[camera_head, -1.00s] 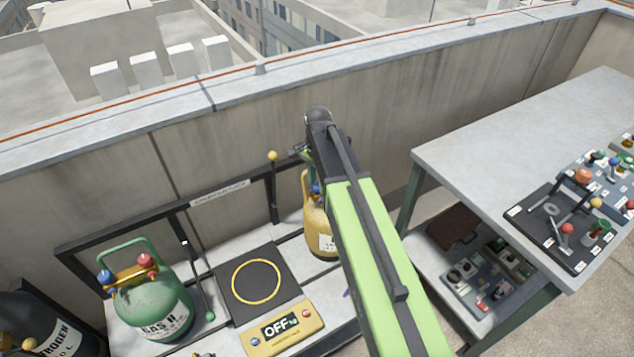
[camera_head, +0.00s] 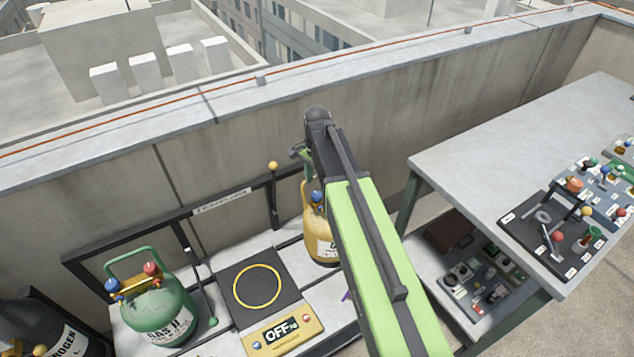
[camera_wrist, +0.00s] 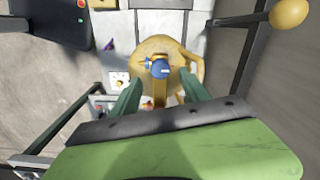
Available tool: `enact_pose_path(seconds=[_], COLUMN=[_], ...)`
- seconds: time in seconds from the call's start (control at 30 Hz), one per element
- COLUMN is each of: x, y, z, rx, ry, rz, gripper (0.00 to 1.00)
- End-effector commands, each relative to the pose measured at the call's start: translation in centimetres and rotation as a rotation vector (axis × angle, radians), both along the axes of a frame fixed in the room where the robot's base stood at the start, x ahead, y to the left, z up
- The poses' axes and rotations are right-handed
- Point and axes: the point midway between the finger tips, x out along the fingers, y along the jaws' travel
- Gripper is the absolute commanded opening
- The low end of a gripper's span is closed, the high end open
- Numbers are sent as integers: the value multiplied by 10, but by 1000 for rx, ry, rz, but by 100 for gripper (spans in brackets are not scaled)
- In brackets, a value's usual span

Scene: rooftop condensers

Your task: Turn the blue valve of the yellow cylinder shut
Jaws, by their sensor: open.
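The yellow cylinder (camera_head: 315,231) stands upright on the bench near the parapet wall, partly hidden behind my arm in the head view. Its blue valve (camera_head: 317,197) shows at its top beside the arm. In the wrist view the yellow cylinder (camera_wrist: 187,53) is seen from above with the blue valve (camera_wrist: 160,68) near its middle. My gripper (camera_wrist: 157,88) is open and empty. Its two green fingers point toward the cylinder, one on each side of the valve in the picture. I cannot tell how far apart in depth the fingers and valve are.
A yellow scale (camera_head: 284,332) reading OFF and a green gas cylinder (camera_head: 158,312) stand left of the yellow cylinder. A black rail with a yellow-knobbed post (camera_head: 273,190) runs behind. A grey table (camera_head: 520,140) with tool trays stands at the right.

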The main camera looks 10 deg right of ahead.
Motion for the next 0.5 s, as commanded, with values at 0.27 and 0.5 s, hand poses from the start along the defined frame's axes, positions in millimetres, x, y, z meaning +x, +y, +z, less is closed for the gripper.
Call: enact_pose_path(seconds=[0.27, 0.5], x=[0, -1], y=[0, 0], z=[78, 125], rx=[-1, -1], ry=[1, 1], rz=[0, -1], gripper=[53, 53])
